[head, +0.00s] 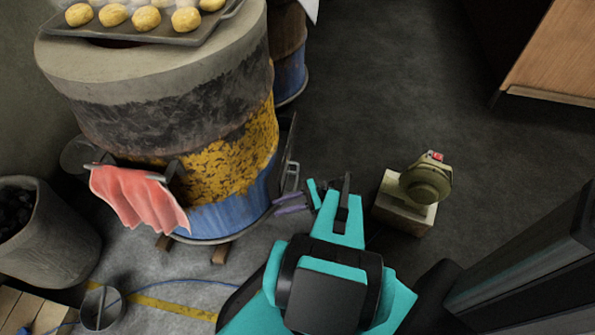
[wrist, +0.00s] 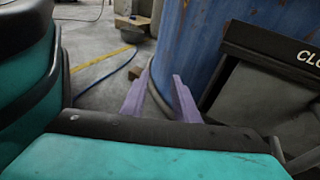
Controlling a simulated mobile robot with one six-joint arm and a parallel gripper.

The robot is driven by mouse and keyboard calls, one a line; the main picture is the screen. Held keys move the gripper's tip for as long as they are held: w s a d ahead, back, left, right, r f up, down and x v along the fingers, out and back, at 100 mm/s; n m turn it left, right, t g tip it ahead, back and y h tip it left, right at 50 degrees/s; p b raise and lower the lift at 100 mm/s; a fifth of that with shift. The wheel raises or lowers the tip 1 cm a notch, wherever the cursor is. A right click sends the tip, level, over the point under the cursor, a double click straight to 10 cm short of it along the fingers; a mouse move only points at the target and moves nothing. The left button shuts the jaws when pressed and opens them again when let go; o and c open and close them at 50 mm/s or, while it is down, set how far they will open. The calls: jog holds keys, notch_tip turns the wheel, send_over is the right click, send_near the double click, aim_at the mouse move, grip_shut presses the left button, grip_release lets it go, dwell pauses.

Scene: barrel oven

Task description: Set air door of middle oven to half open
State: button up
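A barrel oven (head: 205,150) with a thick concrete top and worn yellow and blue paint stands at left centre in the head view. Its blue wall (wrist: 195,40) fills the upper middle of the wrist view. A dark metal frame with a pale handle (head: 292,174) is at the barrel's lower right side. In the wrist view a black plate (wrist: 275,48) at right bears cut-off white letters "CLO". My gripper (head: 277,204) is low beside the barrel, just below the handle. Its purple fingers (wrist: 162,75) are apart with nothing visible between them. The air door's setting is unclear.
A tray of buns (head: 150,35) sits on the oven, and a red cloth (head: 138,198) hangs at its front. A blower (head: 427,181) on a block stands right of my gripper. Another barrel (head: 290,60) is behind. A charcoal bin (head: 45,235) is at left.

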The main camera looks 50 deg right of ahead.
jog(key=s+d+m+t+h+b, duration=0.25)
jog(key=d+m+t, duration=0.2)
jog(key=d, duration=0.65)
jog(key=m+t+h+b, duration=0.3)
jog(key=t+h, duration=0.1)
send_near(298, 171)
jog(key=s+d+r, duration=0.1)
jog(key=s, duration=0.2)
jog(key=shift+s+d+r, duration=0.15)
jog(key=shift+d+r, duration=0.05)
jog(key=shift+d, duration=0.25)
jog(key=shift+b+x, duration=2.4)
jog(key=shift+x, duration=4.5)
grip_shut()
